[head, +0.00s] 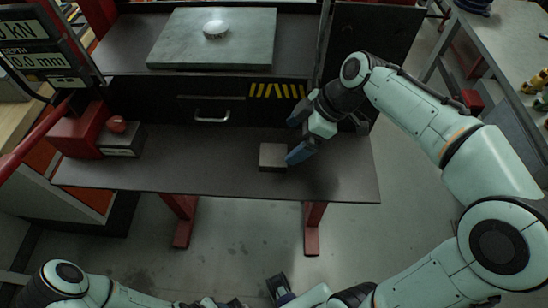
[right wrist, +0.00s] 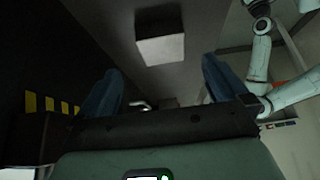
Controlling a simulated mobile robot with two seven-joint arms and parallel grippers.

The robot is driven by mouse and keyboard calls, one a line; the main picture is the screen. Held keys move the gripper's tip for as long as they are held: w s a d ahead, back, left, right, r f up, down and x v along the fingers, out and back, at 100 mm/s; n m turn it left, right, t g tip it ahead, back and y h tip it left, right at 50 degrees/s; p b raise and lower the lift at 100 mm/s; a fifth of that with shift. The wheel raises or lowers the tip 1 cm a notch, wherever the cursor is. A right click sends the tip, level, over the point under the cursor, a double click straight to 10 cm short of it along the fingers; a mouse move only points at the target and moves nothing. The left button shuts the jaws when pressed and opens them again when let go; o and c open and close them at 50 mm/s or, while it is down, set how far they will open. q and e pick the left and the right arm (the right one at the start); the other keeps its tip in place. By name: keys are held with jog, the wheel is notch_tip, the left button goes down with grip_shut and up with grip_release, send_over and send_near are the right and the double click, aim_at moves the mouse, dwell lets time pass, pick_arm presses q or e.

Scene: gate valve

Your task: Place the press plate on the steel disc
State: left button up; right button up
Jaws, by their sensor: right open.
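The press plate, a small square grey block (head: 273,157), lies on the dark lower table of the press. It also shows in the right wrist view (right wrist: 165,46), beyond the fingertips. The steel disc (head: 215,28) is pale and round and sits on the grey-green slab of the upper level. My right gripper (head: 291,140) is open and empty, with its blue fingers just right of the block. In the right wrist view the block lies between the lines of the two fingers. My left gripper (head: 279,289) is partly in view at the bottom edge; its jaws are unclear.
The slab (head: 260,45) rests on the upper shelf. A drawer handle (head: 212,117) and yellow stripes are below it. A red-based gauge box (head: 120,141) stands on the table's left. The table's middle is clear. A grey workbench (head: 510,45) is at the far right.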

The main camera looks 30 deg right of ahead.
aim_at(274, 154)
jog(key=x, duration=0.8)
jog(key=shift+a, duration=0.15)
grip_shut()
jog(key=shift+r, duration=0.15)
